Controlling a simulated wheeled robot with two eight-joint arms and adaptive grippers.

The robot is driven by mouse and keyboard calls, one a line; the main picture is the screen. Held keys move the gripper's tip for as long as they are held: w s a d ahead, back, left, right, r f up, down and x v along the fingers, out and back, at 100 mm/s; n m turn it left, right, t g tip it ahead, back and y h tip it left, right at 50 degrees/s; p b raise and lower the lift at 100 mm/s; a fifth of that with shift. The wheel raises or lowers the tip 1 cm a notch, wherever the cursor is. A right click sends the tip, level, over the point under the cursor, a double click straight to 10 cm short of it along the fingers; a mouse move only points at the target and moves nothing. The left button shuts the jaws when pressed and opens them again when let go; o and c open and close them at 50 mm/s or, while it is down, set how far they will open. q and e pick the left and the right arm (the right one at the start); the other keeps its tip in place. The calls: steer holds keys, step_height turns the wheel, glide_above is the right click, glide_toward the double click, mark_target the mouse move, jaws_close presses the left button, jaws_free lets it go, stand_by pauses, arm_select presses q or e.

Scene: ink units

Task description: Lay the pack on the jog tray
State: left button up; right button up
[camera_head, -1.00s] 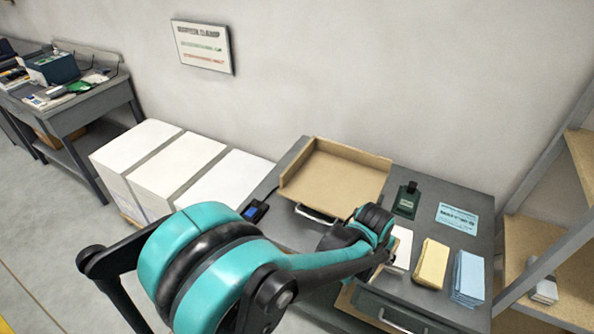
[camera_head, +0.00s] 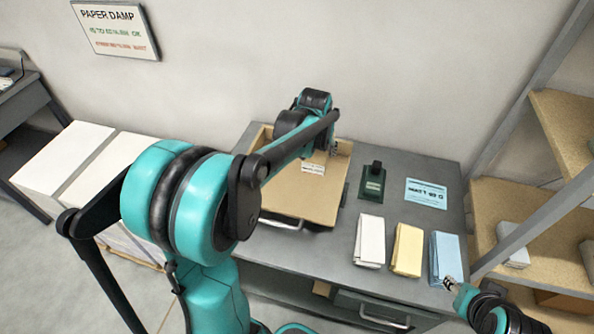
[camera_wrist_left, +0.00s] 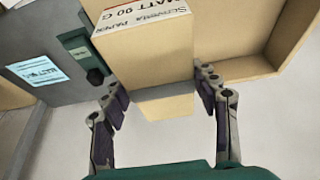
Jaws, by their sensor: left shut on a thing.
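The pack (camera_head: 314,168) is a tan block with a white printed label. In the head view it is at the back right of the shallow tan tray (camera_head: 283,201), which has raised walls and a front handle. My left gripper (camera_head: 330,150) is shut on the pack. In the left wrist view its fingers (camera_wrist_left: 158,88) stand on both sides of the pack (camera_wrist_left: 150,65), and the label reads MATT 90 G. I cannot tell whether the pack touches the tray floor. My right gripper (camera_head: 451,285) is at the lower right by the blue stack; its opening is unclear.
A dark green device (camera_head: 372,186) and a blue card (camera_head: 426,192) lie right of the tray. White (camera_head: 370,240), yellow (camera_head: 407,249) and blue (camera_head: 445,256) paper stacks line the table's front. Shelving (camera_head: 520,190) stands at right. Large white stacks (camera_head: 95,175) are at left.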

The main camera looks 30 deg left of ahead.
arm_select(q)
steer(key=s+a+f+b, duration=0.1)
steer(key=s+a+f, duration=0.1)
steer(key=s+a+f+b, duration=0.1)
steer(key=s+a+f, duration=0.1)
steer(key=a, duration=0.1)
steer(key=shift+s+a+f, duration=0.15)
steer(key=shift+a+f, duration=0.05)
step_height(320, 180, down, 4)
steer(key=shift+f+b, duration=0.1)
steer(key=shift+b, duration=0.85)
steer(key=o, duration=1.5)
